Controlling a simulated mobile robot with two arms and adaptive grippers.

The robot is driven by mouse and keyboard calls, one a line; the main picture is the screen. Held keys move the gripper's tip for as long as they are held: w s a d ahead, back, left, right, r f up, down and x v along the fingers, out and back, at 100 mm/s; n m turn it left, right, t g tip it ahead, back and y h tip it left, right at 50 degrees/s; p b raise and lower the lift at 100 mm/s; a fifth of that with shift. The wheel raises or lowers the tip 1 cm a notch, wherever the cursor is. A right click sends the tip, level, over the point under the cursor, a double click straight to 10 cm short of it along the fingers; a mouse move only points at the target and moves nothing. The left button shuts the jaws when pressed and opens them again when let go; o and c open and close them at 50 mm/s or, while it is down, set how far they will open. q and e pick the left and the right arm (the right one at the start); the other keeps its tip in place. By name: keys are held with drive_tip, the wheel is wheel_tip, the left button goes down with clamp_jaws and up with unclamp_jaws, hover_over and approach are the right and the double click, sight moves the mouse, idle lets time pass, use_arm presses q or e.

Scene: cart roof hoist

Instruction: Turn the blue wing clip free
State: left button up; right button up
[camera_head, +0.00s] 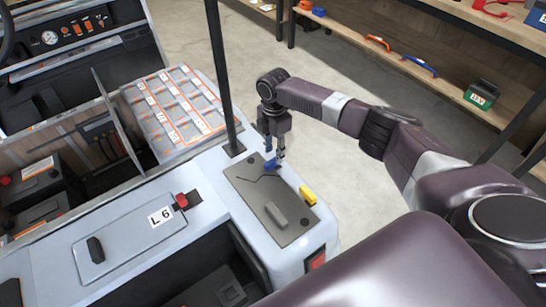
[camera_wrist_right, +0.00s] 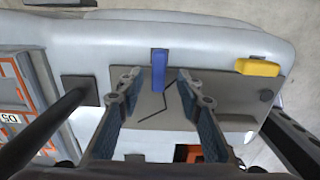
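The blue wing clip (camera_head: 271,163) sits at the far edge of a grey cover plate (camera_head: 245,185) on the cart's light-coloured corner. In the wrist view the blue clip (camera_wrist_right: 159,70) is a narrow upright bar at the edge of the plate (camera_wrist_right: 145,125). My right gripper (camera_head: 274,153) points down over the clip. In the wrist view the right gripper (camera_wrist_right: 157,78) is open, with one finger on each side of the clip and a visible gap on both sides. Whether the fingertips are down at clip height is unclear. My left gripper is not in view.
A yellow clip (camera_head: 308,194) sits on the plate's right edge, and a raised grey handle (camera_head: 277,214) nearer its front. A dark post (camera_head: 220,80) rises close to the left of my right gripper. A panel labelled L6 (camera_head: 130,235) lies left. Wooden shelves (camera_head: 450,85) stand behind.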

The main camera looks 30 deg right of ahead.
sight(274, 160)
drive_tip(key=shift+w+f, duration=0.1)
drive_tip(key=shift+f, duration=1.95)
clamp_jaws()
